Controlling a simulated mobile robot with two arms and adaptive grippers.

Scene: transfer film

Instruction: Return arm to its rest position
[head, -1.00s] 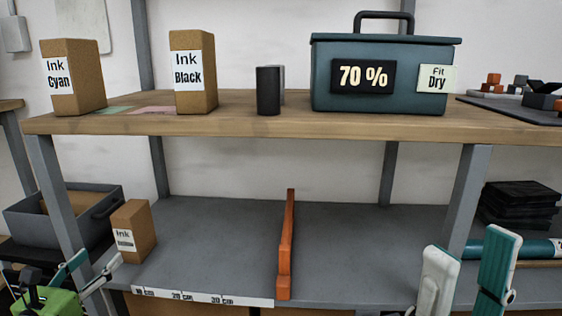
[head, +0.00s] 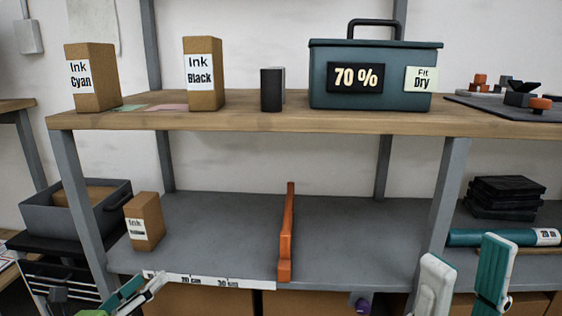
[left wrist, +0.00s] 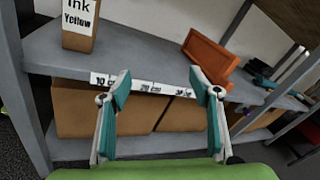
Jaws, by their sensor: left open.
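My left gripper (head: 136,294) is low at the left in the head view, in front of the lower shelf's front edge. In the left wrist view its fingers (left wrist: 160,90) are spread with nothing between them. The brown ink box (head: 145,221), labelled Ink Yellow in the left wrist view (left wrist: 80,24), stands upright on the lower shelf (head: 222,232), apart from the gripper. My right gripper (head: 464,275) is at the bottom right, its fingers apart and empty; its lower part is cut off.
An orange divider (head: 287,235) stands on the lower shelf. The upper shelf (head: 250,122) holds Ink Cyan (head: 92,78) and Ink Black (head: 204,75) boxes, a dark block (head: 272,90) and a teal dry box (head: 375,100). A grey bin (head: 70,216) is at left.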

